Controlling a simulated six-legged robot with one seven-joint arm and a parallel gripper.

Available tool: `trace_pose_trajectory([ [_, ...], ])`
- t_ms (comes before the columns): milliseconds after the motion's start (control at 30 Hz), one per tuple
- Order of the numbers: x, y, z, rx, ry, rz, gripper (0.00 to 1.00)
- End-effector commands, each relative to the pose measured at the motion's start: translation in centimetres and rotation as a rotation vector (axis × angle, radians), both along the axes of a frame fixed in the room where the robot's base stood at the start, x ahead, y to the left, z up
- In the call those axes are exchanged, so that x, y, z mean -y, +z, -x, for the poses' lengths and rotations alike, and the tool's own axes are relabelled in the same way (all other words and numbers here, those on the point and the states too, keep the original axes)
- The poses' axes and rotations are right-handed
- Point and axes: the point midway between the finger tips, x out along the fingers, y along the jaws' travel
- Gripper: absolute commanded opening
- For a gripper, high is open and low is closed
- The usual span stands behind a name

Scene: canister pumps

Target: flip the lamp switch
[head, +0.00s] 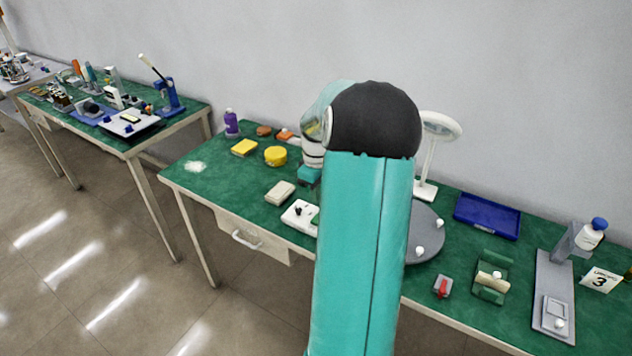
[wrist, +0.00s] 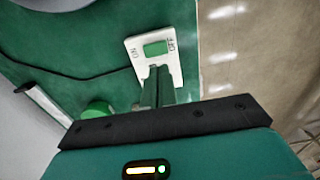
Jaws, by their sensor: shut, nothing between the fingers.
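The lamp switch is a white plate with a green rocker (wrist: 156,48) in the wrist view, marked ON at its left and OFF at its right. A black cord runs from it to the left. My gripper (wrist: 157,72) is shut and empty, with its fingertips overlapping the plate's near edge just below the rocker. I cannot tell whether they touch it. In the head view a white lamp (head: 441,127) with a round head stands at the back of the green table, partly behind my arm. My gripper is hidden in the head view.
A grey round disc (head: 426,235) lies right of my arm. A white plate with a dark knob (head: 298,213), a beige block (head: 280,193) and a yellow round thing (head: 276,156) lie to the left. A blue tray (head: 487,216) is at the back right. Floor shows beyond the table edge.

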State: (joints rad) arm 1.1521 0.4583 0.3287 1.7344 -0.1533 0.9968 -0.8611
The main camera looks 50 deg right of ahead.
Motion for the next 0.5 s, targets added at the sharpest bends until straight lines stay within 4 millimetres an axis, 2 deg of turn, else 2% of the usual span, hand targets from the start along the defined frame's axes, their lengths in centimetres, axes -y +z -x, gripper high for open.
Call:
trace_pose_trajectory([
  [100,-0.3,-2.5,0.1,-0.001,0.0,-0.005,0.0],
  [300,-0.3,-5.9,0.1,-0.001,-0.001,-0.004,0.0],
  [500,-0.3,-7.2,0.0,0.0,0.0,-0.001,0.0],
])
